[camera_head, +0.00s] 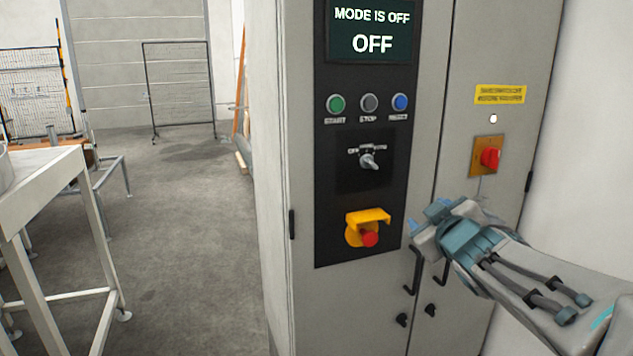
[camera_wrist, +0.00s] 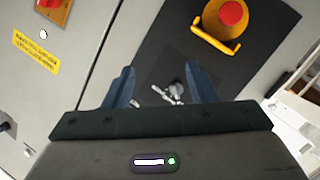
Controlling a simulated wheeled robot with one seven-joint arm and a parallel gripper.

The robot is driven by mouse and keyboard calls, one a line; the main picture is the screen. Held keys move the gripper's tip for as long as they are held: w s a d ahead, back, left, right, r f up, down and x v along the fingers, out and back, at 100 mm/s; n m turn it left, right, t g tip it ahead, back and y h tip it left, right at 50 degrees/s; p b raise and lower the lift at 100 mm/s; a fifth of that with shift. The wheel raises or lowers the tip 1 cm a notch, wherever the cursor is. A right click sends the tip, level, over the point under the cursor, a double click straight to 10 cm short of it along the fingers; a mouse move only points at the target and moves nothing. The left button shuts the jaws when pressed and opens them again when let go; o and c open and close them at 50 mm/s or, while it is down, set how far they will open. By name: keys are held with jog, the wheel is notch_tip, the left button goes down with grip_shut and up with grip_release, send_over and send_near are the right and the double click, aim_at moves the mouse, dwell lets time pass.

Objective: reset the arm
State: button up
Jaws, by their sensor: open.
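My gripper (camera_head: 428,216) is in front of the grey control cabinet (camera_head: 285,200), to the right of the emergency stop and below the red switch. Its arm comes in from the lower right. In the wrist view my gripper (camera_wrist: 160,92) has its two blue fingers apart, with nothing between them but the black panel and its selector switch (camera_wrist: 174,92) behind. The selector switch also shows in the head view (camera_head: 369,160).
The cabinet carries a screen (camera_head: 372,32) reading "MODE IS OFF", green, grey and blue buttons, a yellow-shrouded red emergency stop (camera_head: 369,238) and a red rotary switch (camera_head: 490,158). Black door handles sit below my gripper. A metal table (camera_head: 45,165) stands left; floor between is clear.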

jog(key=s+a+f+m+g, duration=0.3)
jog(key=s+f+g, duration=0.3)
jog(key=s+f, duration=0.3)
jog(key=s+a+f+m+g, duration=0.4)
jog(key=s+f+g, duration=0.3)
jog(key=s+f, duration=0.3)
jog(key=s+a+p, duration=0.1)
jog(key=s, duration=0.2)
jog(key=shift+f+y, duration=0.15)
jog(key=shift+y, duration=0.15)
jog(key=shift+a, duration=0.1)
